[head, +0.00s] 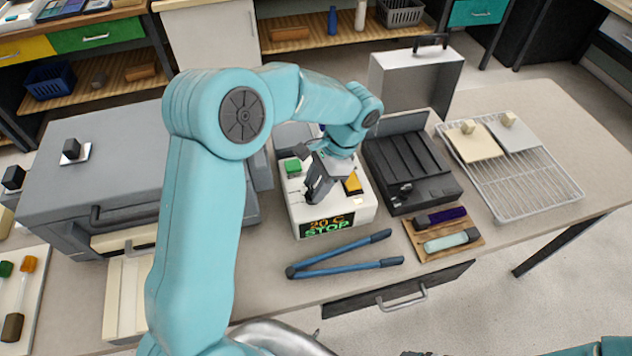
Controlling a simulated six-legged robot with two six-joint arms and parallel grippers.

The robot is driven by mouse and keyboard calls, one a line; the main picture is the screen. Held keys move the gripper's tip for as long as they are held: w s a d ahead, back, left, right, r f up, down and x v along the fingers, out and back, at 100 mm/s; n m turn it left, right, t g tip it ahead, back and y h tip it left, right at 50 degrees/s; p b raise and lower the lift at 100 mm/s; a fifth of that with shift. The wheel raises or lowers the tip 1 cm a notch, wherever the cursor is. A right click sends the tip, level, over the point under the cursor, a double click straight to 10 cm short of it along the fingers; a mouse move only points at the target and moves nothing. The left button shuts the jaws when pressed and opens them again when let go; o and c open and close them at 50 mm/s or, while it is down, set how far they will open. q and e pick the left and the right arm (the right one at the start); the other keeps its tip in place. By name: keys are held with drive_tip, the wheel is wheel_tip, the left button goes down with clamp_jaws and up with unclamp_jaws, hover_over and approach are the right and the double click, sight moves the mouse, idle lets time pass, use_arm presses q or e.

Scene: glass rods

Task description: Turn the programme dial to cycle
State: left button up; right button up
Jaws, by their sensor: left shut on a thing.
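A white control box (341,219) stands in the middle of the bench. Its dark display reads "20 C" in orange above "STOP" in green. A green button (292,167) is at its left rear and a yellow-orange part (353,184) at its right. My left gripper (313,195) reaches down over the box top between these two, with its dark fingers shut on the programme dial. The dial itself is hidden by the fingers, so its pointer cannot be read. My right gripper is not in view; only a bit of teal arm shows at the bottom right.
A grey lidded kiln-like unit (110,190) stands left of the box. A black slotted case (405,155) is close on the right. Blue tongs (340,268) lie in front. A wire rack (540,195) with two plates is at the right. Bare bench lies around the tongs.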

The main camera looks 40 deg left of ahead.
use_arm(q)
drive_tip(key=m, duration=0.2)
drive_tip(key=m+t+y, duration=0.1)
drive_tip(key=m, duration=0.2)
drive_tip(key=shift+s+d+m+t+b, duration=0.15)
drive_tip(key=shift+d+m+t+b, duration=0.05)
drive_tip(key=shift+m+t+b, duration=0.15)
drive_tip(key=m+t, duration=0.1)
drive_tip(key=m, duration=0.1)
drive_tip(key=m+y, duration=0.1)
drive_tip(key=m, duration=0.1)
drive_tip(key=shift+s+m+t+b, duration=0.2)
drive_tip(key=shift+m+t+b, duration=0.05)
drive_tip(key=shift+t+b, duration=0.1)
drive_tip(key=shift+m, duration=0.3)
drive_tip(key=o, duration=1)
drive_tip(key=shift+r, duration=0.1)
drive_tip(key=v, duration=1.6)
drive_tip(key=shift+s+r, duration=0.1)
drive_tip(key=shift+r, duration=0.05)
drive_tip(key=shift+s, duration=0.1)
